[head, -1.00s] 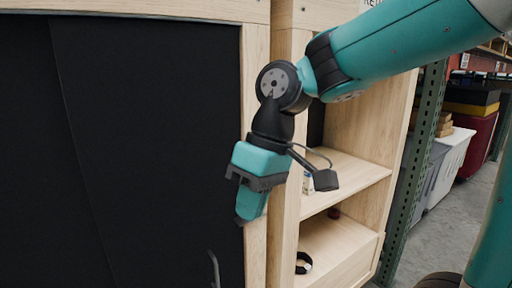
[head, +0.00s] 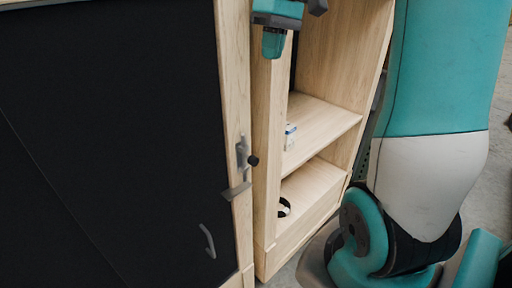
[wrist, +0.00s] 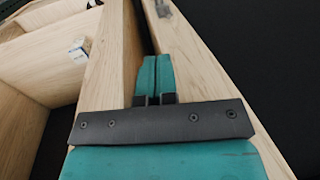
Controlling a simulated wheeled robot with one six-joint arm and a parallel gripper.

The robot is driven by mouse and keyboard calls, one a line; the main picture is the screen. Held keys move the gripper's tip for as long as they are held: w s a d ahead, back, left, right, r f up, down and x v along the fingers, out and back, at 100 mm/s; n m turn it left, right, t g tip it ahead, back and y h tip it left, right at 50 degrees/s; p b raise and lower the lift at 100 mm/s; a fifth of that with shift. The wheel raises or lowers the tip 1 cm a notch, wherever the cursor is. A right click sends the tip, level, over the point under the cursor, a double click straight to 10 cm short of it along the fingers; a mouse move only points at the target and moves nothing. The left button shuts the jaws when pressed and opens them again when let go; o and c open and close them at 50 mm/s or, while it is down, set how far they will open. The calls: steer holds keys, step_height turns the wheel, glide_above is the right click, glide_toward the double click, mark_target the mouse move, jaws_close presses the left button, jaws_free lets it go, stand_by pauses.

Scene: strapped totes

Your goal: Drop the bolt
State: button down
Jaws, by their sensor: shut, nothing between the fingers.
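The bolt (head: 242,153) is a grey metal piece on the light wooden edge of the black door, with a dark round knob (head: 253,161) on its right side. A grey bracket (head: 237,191) sits just below it. My gripper (head: 272,54) is at the top of the head view, above and slightly right of the bolt, apart from it. In the wrist view its teal fingers (wrist: 152,62) are together and empty. A small grey metal fitting (wrist: 163,8) shows beyond the fingertips there; I cannot tell which part it is.
The black door panel (head: 110,130) fills the left, with a curved grey handle (head: 208,241) low on it. To the right is an open wooden shelf unit (head: 325,125) with a small box (head: 290,136) and a dark ring-shaped item (head: 284,207). Its upright stands near the gripper.

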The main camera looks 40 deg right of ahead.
mark_target(257, 160)
steer(key=a+f, duration=0.1)
steer(key=f, duration=0.6)
steer(key=a+f, duration=0.2)
steer(key=f, duration=0.6)
steer(key=a+f, duration=0.1)
steer(key=f, duration=0.7)
steer(key=shift+s+a, duration=0.15)
steer(key=shift+a, duration=0.15)
steer(key=shift+f, duration=0.15)
step_height(257, 160, down, 4)
steer(key=b, duration=0.2)
steer(key=shift+r+b, duration=0.2)
steer(key=shift+b, duration=0.15)
steer(key=shift+s+r, duration=0.1)
